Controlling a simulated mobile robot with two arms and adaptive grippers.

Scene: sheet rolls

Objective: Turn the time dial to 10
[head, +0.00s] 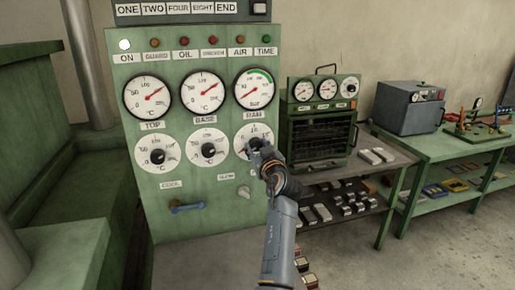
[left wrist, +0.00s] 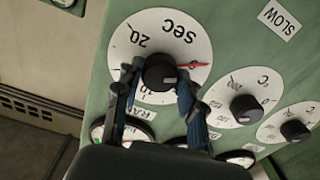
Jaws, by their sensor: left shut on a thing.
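The time dial is a white disc (head: 242,135) at the lower right of the green panel's dials, marked SEC in the left wrist view (left wrist: 196,48). Its black knob (left wrist: 160,72) sits in the middle, with a thin red pointer to the picture's right in that view. My left gripper (head: 257,148) reaches the dial from below. In the left wrist view its fingers (left wrist: 158,84) stand on both sides of the knob, shut on it. My right gripper is out of view.
The green panel (head: 130,218) carries two more dials (head: 157,156) (head: 209,149), round gauges and lamps. A blue-grey handle (head: 187,206) juts out below. A small oven (head: 318,140) and a bench (head: 385,177) with metal blocks stand to the right.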

